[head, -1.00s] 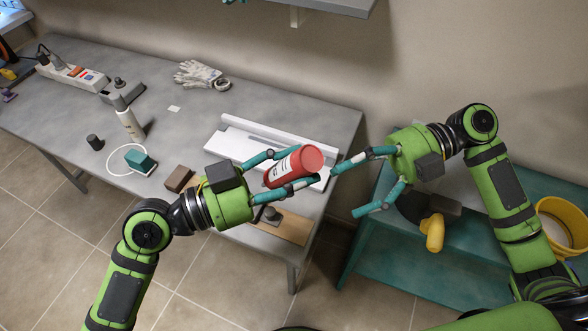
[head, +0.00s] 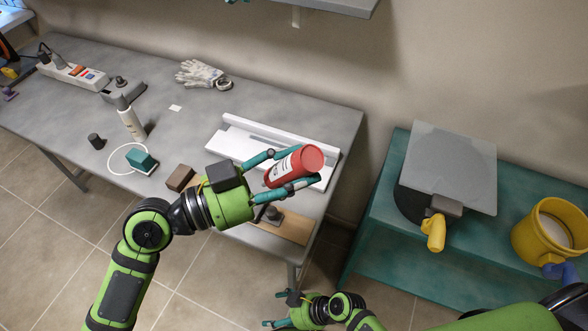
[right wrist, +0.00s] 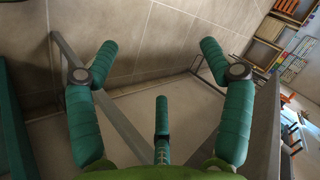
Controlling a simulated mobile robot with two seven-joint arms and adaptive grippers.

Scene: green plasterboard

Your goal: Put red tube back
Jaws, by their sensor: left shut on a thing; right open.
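A red tube (head: 296,168) with a white label is held by my left gripper (head: 306,164) above the right end of the grey table, in the head view. The teal fingers lie on both sides of the tube. A white tray-like piece (head: 228,142) with a raised back edge lies on the table behind and below the tube, partly hidden by my gripper. My right gripper (head: 274,310) is low, in front of the table's right end, open and empty.
The grey table (head: 60,105) carries a white bottle (head: 132,125), a teal block (head: 140,158), a brown block (head: 180,178), gloves (head: 200,74) and a power strip (head: 72,72). A teal bench (head: 385,235) at right holds a clear sheet (head: 450,165), a yellow-handled tool (head: 434,232) and a yellow bucket (head: 530,245).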

